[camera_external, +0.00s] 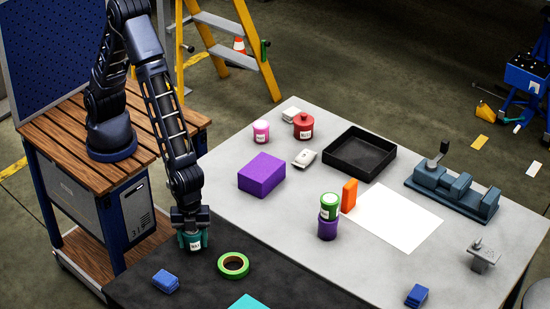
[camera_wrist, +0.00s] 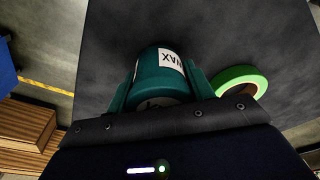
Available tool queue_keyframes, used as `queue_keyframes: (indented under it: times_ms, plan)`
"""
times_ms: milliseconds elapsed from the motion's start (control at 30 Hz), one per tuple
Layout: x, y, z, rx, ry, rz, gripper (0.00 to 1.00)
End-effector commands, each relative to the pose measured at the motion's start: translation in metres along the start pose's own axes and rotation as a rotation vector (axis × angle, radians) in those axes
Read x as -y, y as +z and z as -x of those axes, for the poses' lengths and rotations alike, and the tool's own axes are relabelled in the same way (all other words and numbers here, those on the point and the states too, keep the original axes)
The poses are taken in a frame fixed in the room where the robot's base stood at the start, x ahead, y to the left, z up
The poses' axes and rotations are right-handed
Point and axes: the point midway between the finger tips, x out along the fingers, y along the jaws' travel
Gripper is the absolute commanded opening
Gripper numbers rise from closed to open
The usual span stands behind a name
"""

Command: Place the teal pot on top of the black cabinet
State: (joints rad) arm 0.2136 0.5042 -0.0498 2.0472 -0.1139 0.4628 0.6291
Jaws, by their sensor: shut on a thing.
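The teal pot (camera_external: 193,241) with a white label is held in my gripper (camera_external: 192,236), which points down. In the wrist view the teal pot (camera_wrist: 158,78) sits between the fingers (camera_wrist: 162,82), its label partly turned away. The black cabinet (camera_external: 200,288) shows its dark flat top along the bottom of the external view, and this top (camera_wrist: 200,30) fills most of the wrist view. The pot is over the cabinet top near its back left edge. I cannot tell whether its bottom touches the surface.
On the dark top are a green tape roll (camera_external: 233,265), a blue block (camera_external: 165,281) and a cyan item (camera_external: 248,302). The grey table (camera_external: 300,255) beside it holds a purple box (camera_external: 262,174), a black tray (camera_external: 359,153), stacked jars (camera_external: 328,216) and a vise (camera_external: 452,193).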

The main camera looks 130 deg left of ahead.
Motion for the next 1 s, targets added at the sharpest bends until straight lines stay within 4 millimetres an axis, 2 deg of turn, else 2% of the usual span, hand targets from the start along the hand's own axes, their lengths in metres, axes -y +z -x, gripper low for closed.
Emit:
queue_keyframes:
  times_ms: [100, 467, 500, 600, 867, 1000]
  plan:
    - [-0.0003, 0.0018, -0.0106, 0.001, 0.001, 0.0, 0.26]
    - [0.0, 0.0023, -0.0136, 0.0, 0.0, 0.001, 0.26]
    - [0.0, 0.0023, -0.0138, 0.0, 0.0, 0.0, 0.56]
    - [-0.0001, 0.0023, -0.0136, 0.0, 0.0, 0.0, 0.74]
    - [-0.0001, 0.0023, -0.0132, 0.0, 0.0, 0.001, 0.74]
    - [0.0, 0.0016, -0.0066, -0.001, 0.0, 0.001, 0.74]
